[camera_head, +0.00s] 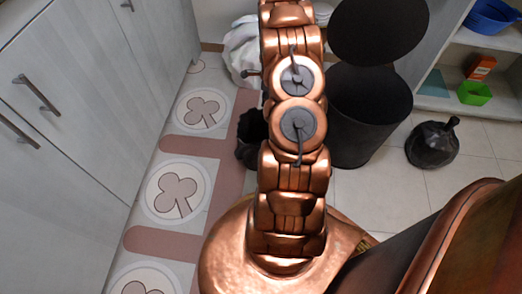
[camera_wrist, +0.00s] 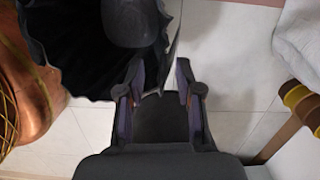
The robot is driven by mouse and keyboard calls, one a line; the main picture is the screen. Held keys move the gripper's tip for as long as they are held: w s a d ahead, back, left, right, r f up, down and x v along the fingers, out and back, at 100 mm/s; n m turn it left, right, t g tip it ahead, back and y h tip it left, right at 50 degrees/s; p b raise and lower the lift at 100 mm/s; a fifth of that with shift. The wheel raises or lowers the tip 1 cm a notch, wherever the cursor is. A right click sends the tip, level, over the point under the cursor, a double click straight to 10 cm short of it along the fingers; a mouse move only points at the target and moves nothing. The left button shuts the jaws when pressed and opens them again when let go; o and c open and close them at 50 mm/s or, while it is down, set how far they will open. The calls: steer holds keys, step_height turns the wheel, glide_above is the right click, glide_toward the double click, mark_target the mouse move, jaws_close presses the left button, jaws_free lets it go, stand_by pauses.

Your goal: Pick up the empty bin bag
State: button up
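A black bag-like thing with a ragged rim and a dark hollow, which looks like the empty bin bag (camera_wrist: 88,62), fills the upper left of the wrist view. In the head view the black bag (camera_head: 249,140) shows on the floor, partly hidden behind my arm. My gripper (camera_wrist: 158,72) is open, its two fingers apart. A jagged edge of the bag reaches the left finger and into the gap between the fingers; I cannot tell if they touch. My gripper is hidden by the arm in the head view.
A black bin (camera_head: 368,125) with a raised round lid (camera_head: 378,28) stands right of my arm. A tied, full black bag (camera_head: 433,146) lies on the tiles further right. A white bag (camera_head: 241,52) is at the back. Grey cabinets (camera_head: 70,110) line the left.

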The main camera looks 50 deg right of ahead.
steer(key=f, duration=0.2)
steer(key=d+f, duration=0.1)
steer(key=shift+s+m+b, duration=0.25)
steer(key=shift+m+b, duration=0.05)
steer(key=shift+m, duration=0.1)
steer(key=shift+d+f, duration=0.1)
steer(key=shift+f, duration=0.2)
steer(key=shift+w+a+f+b, duration=0.2)
steer(key=shift+f+b, duration=0.3)
steer(key=shift+f, duration=0.65)
steer(key=shift+w+a+f+b, duration=0.15)
steer(key=shift+w+f+b, duration=0.3)
steer(key=shift+f, duration=0.7)
steer(key=shift+w+a+f+b, duration=0.15)
steer(key=shift+f+b, duration=0.45)
steer(key=shift+f, duration=0.55)
steer(key=shift+c, duration=0.4)
jaws_close()
